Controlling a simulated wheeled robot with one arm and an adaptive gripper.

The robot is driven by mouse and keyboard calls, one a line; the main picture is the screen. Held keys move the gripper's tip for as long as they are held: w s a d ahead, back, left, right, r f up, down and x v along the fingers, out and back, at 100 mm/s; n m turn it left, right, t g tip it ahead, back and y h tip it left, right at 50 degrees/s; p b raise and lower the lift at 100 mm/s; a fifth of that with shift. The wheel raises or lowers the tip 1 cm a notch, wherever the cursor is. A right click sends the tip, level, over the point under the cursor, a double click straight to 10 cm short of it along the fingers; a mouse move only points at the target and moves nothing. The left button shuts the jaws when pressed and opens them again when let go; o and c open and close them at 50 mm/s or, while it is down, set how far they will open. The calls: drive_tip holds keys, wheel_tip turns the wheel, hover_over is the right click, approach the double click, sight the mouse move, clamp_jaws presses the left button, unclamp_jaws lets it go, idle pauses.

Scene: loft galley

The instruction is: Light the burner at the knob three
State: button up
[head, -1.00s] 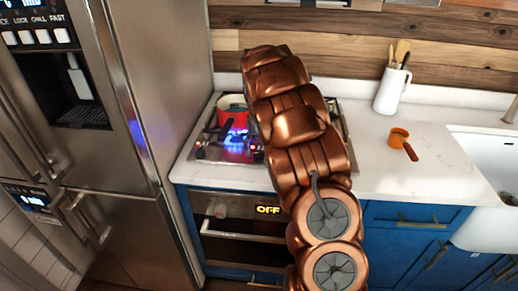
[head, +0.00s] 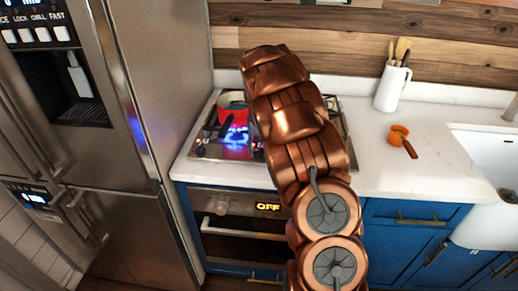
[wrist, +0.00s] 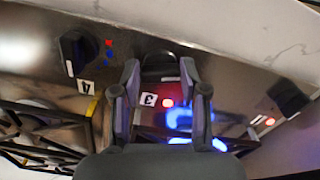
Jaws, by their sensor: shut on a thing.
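Knob three (wrist: 160,66), a dark knob beside a white label "3" (wrist: 148,99), sits on the cooktop panel (wrist: 235,80) in the wrist view. My gripper (wrist: 161,88) is shut on it, one finger on each side; the fingers hide part of the knob. A red light glows next to the label. Blue flame (wrist: 180,120) shows just beyond the label. In the head view, blue flame (head: 236,133) burns at the left of the cooktop (head: 200,152); my arm hides my gripper and the cooktop's middle.
Knob four (wrist: 77,50) is at the left in the wrist view, and another dark knob (wrist: 288,97) is at the right, near a red light. A red pot (head: 232,100) stands on the cooktop. An orange pan (head: 398,136) and a utensil jug (head: 391,90) are on the counter.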

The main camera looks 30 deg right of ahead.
sight(258, 151)
drive_tip(key=shift+w+f+m+b, duration=0.1)
drive_tip(key=shift+m+b, duration=0.85)
drive_tip(key=shift+m, duration=0.05)
drive_tip(key=shift+c, duration=0.2)
drive_tip(key=shift+m+b, duration=0.55)
drive_tip(key=shift+m, duration=0.75)
drive_tip(key=shift+r, duration=0.2)
drive_tip(key=o, duration=1.1)
drive_tip(key=shift+o, duration=0.2)
wheel_tip(258, 151, up, 12)
